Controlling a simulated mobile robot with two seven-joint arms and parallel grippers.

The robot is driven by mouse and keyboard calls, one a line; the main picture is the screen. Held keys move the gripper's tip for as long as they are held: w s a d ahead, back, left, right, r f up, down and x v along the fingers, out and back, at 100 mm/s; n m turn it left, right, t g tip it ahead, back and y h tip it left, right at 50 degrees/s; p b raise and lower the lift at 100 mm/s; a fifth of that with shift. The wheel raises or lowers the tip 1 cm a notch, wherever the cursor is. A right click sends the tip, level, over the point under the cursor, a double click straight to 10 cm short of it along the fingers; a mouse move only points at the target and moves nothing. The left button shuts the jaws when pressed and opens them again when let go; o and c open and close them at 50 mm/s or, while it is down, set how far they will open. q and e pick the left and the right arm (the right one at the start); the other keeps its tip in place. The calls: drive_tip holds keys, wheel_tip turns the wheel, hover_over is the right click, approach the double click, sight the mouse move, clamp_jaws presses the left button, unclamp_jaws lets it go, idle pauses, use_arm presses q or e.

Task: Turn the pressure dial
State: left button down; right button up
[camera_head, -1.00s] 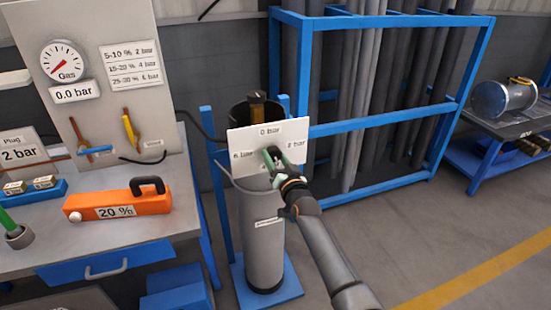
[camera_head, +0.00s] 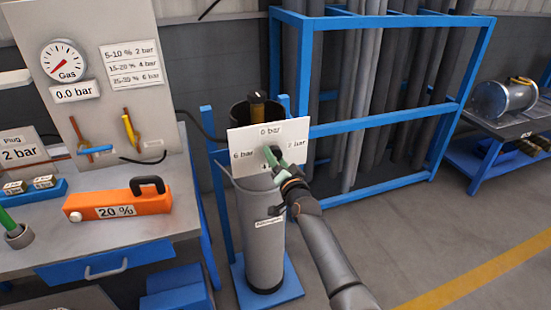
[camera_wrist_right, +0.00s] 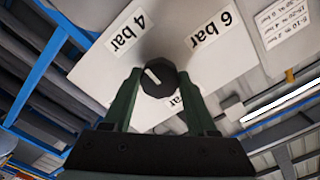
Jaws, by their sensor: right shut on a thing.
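The white dial panel (camera_head: 241,137) stands in front of a grey cylinder (camera_head: 264,240), with labels for 0 bar at the top, 6 bar at left and 2 bar at right. The pressure dial (camera_wrist_right: 161,80) is a dark round knob with a white mark. In the right wrist view the mark points up and left, roughly toward the 4 bar label (camera_wrist_right: 127,32). The 6 bar label (camera_wrist_right: 216,30) is at upper right, and another label is mostly hidden behind the dial. My right gripper (camera_head: 273,156) has its green fingers shut on the dial's sides. My left gripper is out of view.
The workbench (camera_head: 165,215) at left carries an orange block marked 20 % (camera_head: 118,202) and a gas gauge board (camera_head: 97,30) reading 0.0 bar. A blue rack (camera_head: 375,122) with grey tubes stands behind. The floor at right is open.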

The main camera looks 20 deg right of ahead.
sight(275, 155)
drive_tip(key=o, duration=1.4)
drive_tip(key=shift+c, duration=0.2)
drive_tip(key=s+p, duration=0.4)
drive_tip(key=s, duration=0.1)
drive_tip(key=shift+d+r+p, duration=0.15)
drive_tip(key=shift+r+p, duration=0.1)
drive_tip(key=shift+p, duration=0.05)
drive_tip(key=s, duration=0.7)
drive_tip(key=shift+s+f, duration=0.25)
drive_tip(key=shift+f, duration=0.05)
drive_tip(key=shift+d, duration=0.1)
drive_tip(key=s+a+f+n+g, duration=0.1)
drive_tip(key=s+f+n+g, duration=0.2)
drive_tip(key=s+f, duration=0.3)
drive_tip(key=s+a+f+n+g+y, duration=0.1)
drive_tip(key=s+f+n, duration=0.3)
drive_tip(key=s, duration=0.9)
drive_tip(key=s+a+f+n+g, duration=0.2)
drive_tip(key=s+f+n+g, duration=0.1)
drive_tip(key=s+f, duration=0.7)
drive_tip(key=shift+s+a+n+g+y, duration=0.15)
drive_tip(key=shift+s+n+g+y, duration=0.2)
drive_tip(key=shift+g, duration=0.45)
